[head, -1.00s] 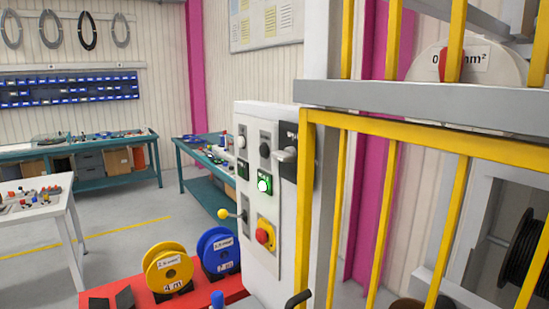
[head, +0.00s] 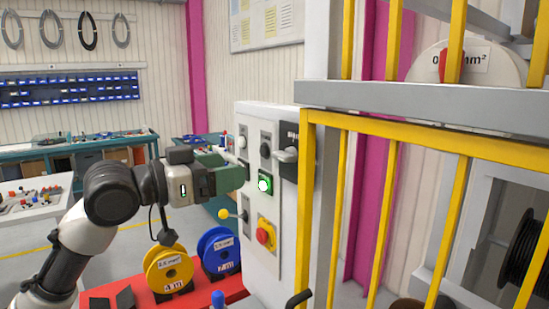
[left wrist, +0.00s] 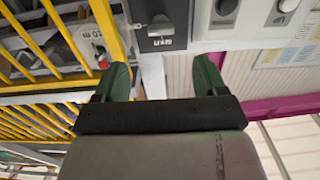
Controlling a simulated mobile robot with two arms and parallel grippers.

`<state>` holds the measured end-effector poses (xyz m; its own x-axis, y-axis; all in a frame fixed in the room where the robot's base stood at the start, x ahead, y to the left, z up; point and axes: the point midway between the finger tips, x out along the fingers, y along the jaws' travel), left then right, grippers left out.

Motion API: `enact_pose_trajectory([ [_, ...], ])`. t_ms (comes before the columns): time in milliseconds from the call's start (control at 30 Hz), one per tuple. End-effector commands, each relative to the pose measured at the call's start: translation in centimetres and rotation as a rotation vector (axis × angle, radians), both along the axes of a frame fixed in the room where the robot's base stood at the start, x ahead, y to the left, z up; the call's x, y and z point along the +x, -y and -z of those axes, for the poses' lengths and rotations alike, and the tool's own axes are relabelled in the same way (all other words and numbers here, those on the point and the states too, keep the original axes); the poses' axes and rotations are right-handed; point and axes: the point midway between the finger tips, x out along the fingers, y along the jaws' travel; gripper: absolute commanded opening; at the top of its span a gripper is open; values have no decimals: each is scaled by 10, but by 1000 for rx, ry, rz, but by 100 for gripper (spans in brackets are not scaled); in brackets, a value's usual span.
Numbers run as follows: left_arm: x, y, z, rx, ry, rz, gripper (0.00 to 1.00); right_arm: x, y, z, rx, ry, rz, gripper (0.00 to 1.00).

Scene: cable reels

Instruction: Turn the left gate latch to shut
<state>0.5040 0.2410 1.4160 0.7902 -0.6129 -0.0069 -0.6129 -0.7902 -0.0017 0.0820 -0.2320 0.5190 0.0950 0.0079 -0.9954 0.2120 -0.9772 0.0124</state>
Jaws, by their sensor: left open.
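A grey latch handle (head: 286,155) on a dark plate (head: 299,172) sits at the right edge of the white control cabinet (head: 255,125), next to the yellow gate. In the left wrist view the latch (left wrist: 160,27) shows at the top, beyond the gap between my fingers; its lettering is too small to read surely. My left gripper (head: 241,175), with green fingers, is open and empty to the left of the cabinet front, apart from the latch. Its spread fingers also show in the left wrist view (left wrist: 163,80). My right gripper is not in view.
The cabinet carries a lit green button (head: 265,184), a red stop knob (head: 263,236) and a yellow-knobbed lever (head: 224,214). The yellow gate frame (head: 306,210) stands to the right. Yellow (head: 167,262) and blue (head: 219,242) reels stand below my left arm.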

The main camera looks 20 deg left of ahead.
Motion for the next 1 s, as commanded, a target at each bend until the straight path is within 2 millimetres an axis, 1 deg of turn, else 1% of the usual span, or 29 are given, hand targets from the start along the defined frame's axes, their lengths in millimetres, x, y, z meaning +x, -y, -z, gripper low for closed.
enact_pose_trajectory([
  [33, 1, 0, -5, -5, 5, 3, 72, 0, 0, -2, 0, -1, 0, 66],
  [167, 11, 9, -9, -10, 6, 7, 72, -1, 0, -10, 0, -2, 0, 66],
  [400, 48, 38, -10, -9, 4, 7, 72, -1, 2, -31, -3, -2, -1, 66],
  [600, 72, 57, -8, -9, 5, 5, 72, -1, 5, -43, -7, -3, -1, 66],
  [800, 83, 65, -5, -6, 6, 4, 72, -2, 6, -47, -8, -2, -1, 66],
  [1000, 83, 65, -4, -4, 7, 3, 72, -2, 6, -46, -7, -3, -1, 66],
])
